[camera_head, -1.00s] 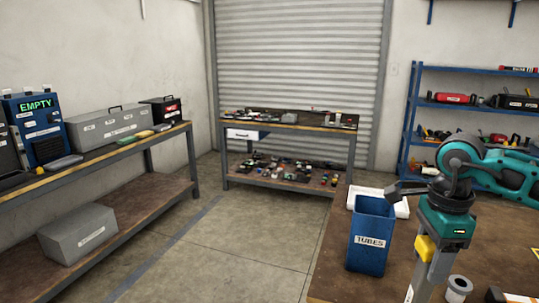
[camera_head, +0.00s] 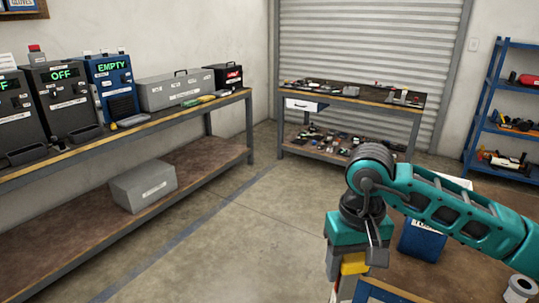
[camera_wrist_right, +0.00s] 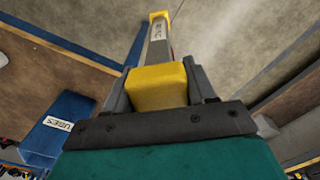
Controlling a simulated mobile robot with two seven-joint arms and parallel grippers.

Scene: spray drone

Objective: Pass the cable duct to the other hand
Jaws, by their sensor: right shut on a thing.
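The cable duct is a long grey bar with yellow ends and a white label. It shows best in the right wrist view (camera_wrist_right: 158,42), running away from the jaws. My right gripper (camera_wrist_right: 160,84) is shut on its near yellow end. In the head view the right gripper (camera_head: 351,264) points down near the lower edge, beside the right-hand workbench. There the yellow part of the duct (camera_head: 355,263) shows between the fingers, and its lower length is cut off by the frame. My left gripper is in neither view.
A blue TUBES bin (camera_head: 421,240) stands on the right-hand workbench, partly behind my arm, with a white roll (camera_head: 518,288) nearby. A long bench (camera_head: 150,130) with several machines runs along the left wall. A grey box (camera_head: 143,186) sits on its lower shelf. The middle floor is clear.

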